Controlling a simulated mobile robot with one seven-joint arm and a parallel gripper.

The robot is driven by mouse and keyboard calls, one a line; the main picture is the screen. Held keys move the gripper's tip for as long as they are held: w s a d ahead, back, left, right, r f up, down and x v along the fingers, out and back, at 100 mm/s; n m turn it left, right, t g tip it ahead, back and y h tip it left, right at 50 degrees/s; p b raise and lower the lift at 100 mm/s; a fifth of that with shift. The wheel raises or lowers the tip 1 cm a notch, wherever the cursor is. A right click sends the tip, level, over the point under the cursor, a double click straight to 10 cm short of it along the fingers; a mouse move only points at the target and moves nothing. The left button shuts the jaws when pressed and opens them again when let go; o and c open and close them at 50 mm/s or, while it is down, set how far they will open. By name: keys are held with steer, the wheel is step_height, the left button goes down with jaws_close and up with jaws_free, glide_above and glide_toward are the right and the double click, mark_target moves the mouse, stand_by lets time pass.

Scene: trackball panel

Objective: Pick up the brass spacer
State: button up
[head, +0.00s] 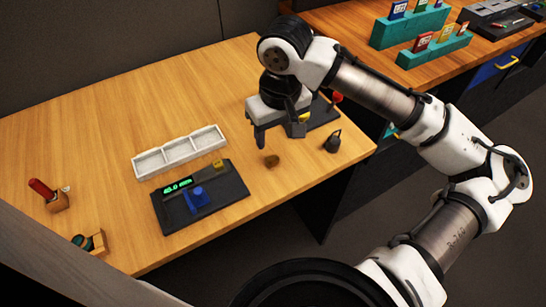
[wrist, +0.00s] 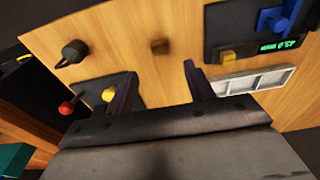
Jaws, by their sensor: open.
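The small brownish brass spacer (head: 271,161) lies on the bare wooden table. It also shows in the wrist view (wrist: 159,46), beyond and between my fingertips. My gripper (head: 278,138) is above the table and a little behind the spacer in the head view. Its two fingers are spread apart in the wrist view (wrist: 160,68), with nothing between them. The spacer is apart from both fingers.
A black panel (head: 234,192) with a green display, blue part and yellow block lies left of the spacer. A white tray (head: 150,164) is behind it. A black handled weight (head: 333,143) stands right. Another dark panel (head: 324,114) has red and yellow knobs.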

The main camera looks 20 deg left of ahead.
mark_target(272, 158)
steer(key=f, duration=0.6)
steer(key=a+f, duration=0.1)
steer(key=f, duration=0.2)
steer(key=shift+w+p, duration=0.35)
steer(key=shift+w, duration=0.05)
steer(key=c, duration=1.1)
